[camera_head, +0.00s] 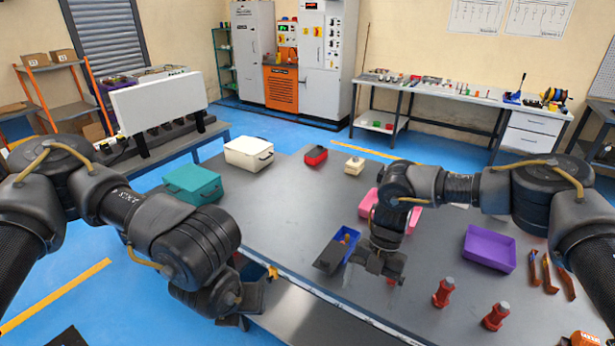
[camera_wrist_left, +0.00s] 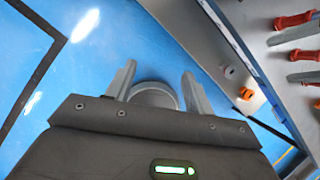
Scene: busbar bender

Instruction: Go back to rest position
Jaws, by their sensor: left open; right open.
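My right gripper (camera_head: 374,272) hangs over the middle of the grey table (camera_head: 300,215), beside a small blue bin (camera_head: 344,243) and partly in front of it. It is open, and I see nothing held in it. My left gripper (camera_head: 240,318) is low at the table's near left edge, partly hidden by its own wrist in the head view. In the left wrist view its two fingers (camera_wrist_left: 158,90) are apart with nothing gripped, pointing over the blue floor. A round grey shape shows between and beyond them.
On the table are a teal case (camera_head: 192,184), a white case (camera_head: 249,153), a red item (camera_head: 315,155), a purple tray (camera_head: 489,249), a pink tray (camera_head: 367,204), red posts (camera_head: 443,292) and pliers (camera_head: 549,272). The table's left middle is clear.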

